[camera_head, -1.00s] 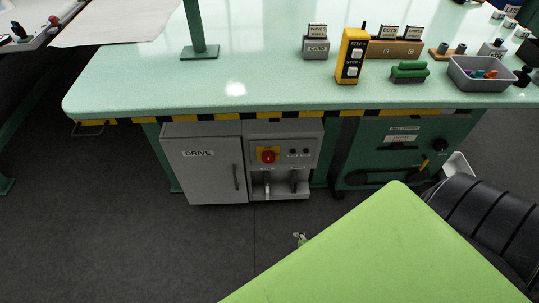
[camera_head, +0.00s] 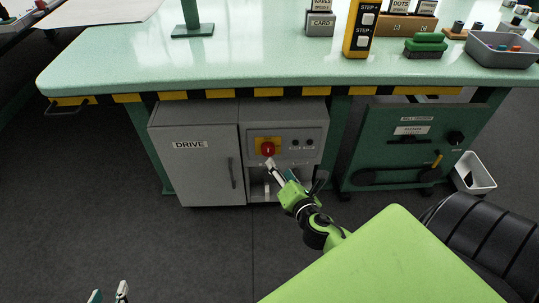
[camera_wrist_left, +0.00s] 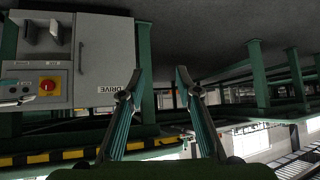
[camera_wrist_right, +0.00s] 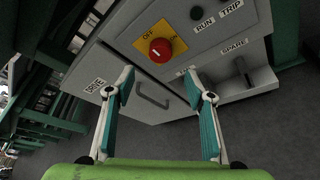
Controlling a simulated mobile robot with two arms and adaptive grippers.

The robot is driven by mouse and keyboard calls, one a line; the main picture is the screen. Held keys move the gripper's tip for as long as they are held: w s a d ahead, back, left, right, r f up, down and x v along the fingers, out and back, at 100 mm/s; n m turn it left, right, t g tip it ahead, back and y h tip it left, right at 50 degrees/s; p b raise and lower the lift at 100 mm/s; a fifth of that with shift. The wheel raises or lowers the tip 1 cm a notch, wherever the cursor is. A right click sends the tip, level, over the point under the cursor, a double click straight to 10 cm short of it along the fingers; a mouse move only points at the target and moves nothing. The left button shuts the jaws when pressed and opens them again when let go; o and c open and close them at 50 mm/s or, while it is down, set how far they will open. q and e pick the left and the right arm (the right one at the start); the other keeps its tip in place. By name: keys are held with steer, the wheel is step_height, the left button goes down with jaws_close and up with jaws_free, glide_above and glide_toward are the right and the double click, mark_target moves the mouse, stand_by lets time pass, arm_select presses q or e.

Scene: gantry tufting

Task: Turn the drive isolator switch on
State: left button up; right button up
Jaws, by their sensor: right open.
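The drive isolator switch is a red rotary knob (camera_head: 268,149) on a yellow plate (camera_head: 259,143), set in the grey panel right of the DRIVE cabinet door. My left gripper (camera_head: 108,294) is at the bottom left, open and empty in the left wrist view (camera_wrist_left: 160,72).
The DRIVE cabinet door (camera_head: 195,165) has a vertical handle (camera_head: 232,173). RUN and TRIP indicators (camera_wrist_right: 197,13) sit beside the knob. The green worktop (camera_head: 230,65) with a striped edge overhangs the panel. A green cabinet (camera_head: 390,165) stands right; open floor lies in front.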

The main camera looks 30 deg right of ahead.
mark_target(269, 152)
steer(key=b+x, duration=0.1)
steer(key=x, duration=0.5)
steer(key=shift+w+d+f, duration=0.1)
steer(key=shift+w, duration=0.2)
steer(key=b+x, duration=0.1)
steer(key=x, duration=0.3)
steer(key=shift+w, duration=0.15)
steer(key=shift+w+d+f, duration=0.1)
steer(key=shift+w, duration=0.05)
arm_select(q)
steer(key=w+d+r+t+h, duration=0.1)
steer(key=w+r+t, duration=0.2)
steer(key=r, duration=0.3)
steer(key=w+d+r+t+h, duration=0.1)
steer(key=w+d+r+t, duration=0.1)
steer(key=w+r+t, duration=0.2)
step_height(269, 152, up, 2)
steer(key=shift+d+r, duration=0.1)
steer(key=shift+d, duration=0.15)
arm_select(e)
steer(key=c, duration=1.1)
